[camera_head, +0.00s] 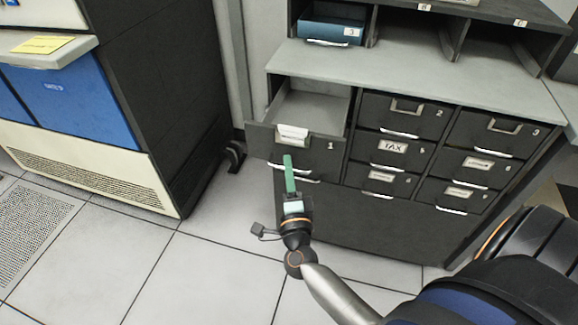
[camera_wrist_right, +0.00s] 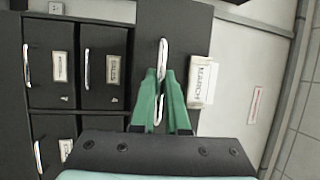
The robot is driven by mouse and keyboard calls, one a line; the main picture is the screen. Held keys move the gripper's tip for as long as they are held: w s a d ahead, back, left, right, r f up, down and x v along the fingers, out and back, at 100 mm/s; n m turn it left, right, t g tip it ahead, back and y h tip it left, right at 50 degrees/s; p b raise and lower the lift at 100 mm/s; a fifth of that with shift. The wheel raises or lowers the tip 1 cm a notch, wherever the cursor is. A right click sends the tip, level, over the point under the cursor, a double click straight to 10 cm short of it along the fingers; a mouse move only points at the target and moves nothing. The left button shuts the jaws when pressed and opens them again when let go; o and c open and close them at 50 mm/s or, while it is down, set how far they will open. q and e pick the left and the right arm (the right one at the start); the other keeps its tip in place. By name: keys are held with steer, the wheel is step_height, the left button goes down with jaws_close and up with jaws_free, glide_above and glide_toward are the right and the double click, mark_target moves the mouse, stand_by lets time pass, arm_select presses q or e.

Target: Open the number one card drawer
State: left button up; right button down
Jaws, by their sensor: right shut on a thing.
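The number one drawer (camera_head: 335,160) is the top left drawer of the dark card cabinet, marked "1". It stands pulled out, with its empty-looking grey inside showing from above. A white label holder sits on its front; in the right wrist view the label (camera_wrist_right: 202,82) reads "MARCH". My right gripper (camera_head: 289,160) is at the drawer front, its green fingers below the label. In the right wrist view the fingers (camera_wrist_right: 163,76) are closed around the pale metal handle (camera_wrist_right: 162,50). My left gripper is not in view.
The other numbered drawers, such as drawer 2 (camera_head: 425,116) and the TAX drawer (camera_head: 372,148), are shut. A grey countertop (camera_head: 400,70) and open cubbies lie above. A dark machine with blue panels (camera_head: 75,100) stands left. Tiled floor (camera_head: 200,265) in front is free.

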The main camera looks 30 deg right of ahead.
steer(key=shift+a, duration=0.15)
steer(key=c, duration=1.2)
jaws_free()
steer(key=shift+d, duration=0.2)
